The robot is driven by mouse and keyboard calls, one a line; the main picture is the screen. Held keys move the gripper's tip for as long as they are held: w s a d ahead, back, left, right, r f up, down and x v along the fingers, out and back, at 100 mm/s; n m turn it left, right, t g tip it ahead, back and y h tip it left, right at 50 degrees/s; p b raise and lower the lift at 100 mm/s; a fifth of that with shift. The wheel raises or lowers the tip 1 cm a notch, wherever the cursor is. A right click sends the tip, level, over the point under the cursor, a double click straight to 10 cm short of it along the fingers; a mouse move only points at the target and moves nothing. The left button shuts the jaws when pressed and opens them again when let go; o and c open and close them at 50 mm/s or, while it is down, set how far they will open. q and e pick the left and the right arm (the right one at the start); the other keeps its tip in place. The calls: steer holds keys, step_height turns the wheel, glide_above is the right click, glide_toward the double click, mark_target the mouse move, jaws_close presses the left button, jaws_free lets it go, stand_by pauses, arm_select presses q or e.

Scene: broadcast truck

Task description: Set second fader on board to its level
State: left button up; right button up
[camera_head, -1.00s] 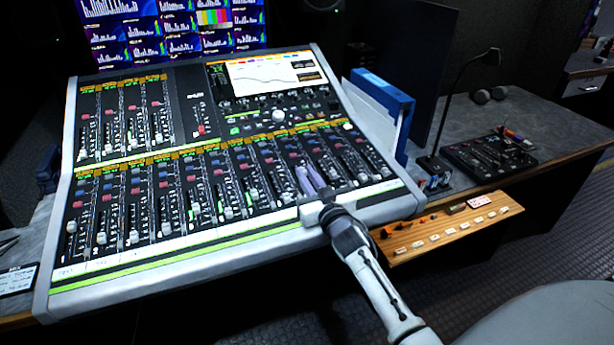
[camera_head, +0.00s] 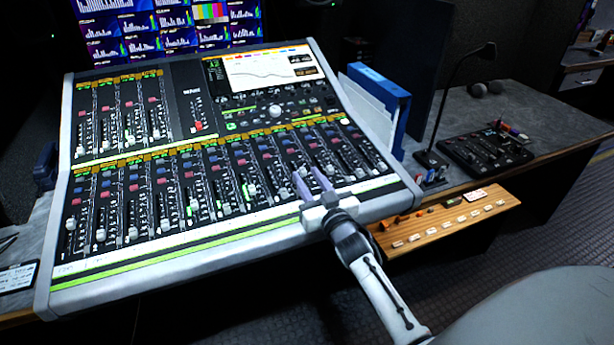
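The board is a large mixing console (camera_head: 215,245) with a lower row of several faders and a shorter upper-left row. In the lower row, the second fader cap from the left (camera_head: 101,235) sits low in its slot. Which fader the task counts as second cannot be told from markings. My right gripper (camera_head: 311,175) is over the right part of the lower row, with its two pale purple fingers apart and a narrow gap between them. The fingers hide parts of the fader strips there. Whether they touch a cap cannot be told. My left gripper is out of view.
A blue-edged binder (camera_head: 382,92) stands right of the console. A wooden button panel (camera_head: 445,220) juts from the desk edge by my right arm. A desk lamp (camera_head: 462,75) and a small black control panel (camera_head: 486,149) stand farther right. Screens (camera_head: 160,30) rise behind.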

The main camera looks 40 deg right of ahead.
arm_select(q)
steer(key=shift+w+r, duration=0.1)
arm_select(e)
steer(key=v, duration=0.9)
steer(key=shift+s, duration=0.15)
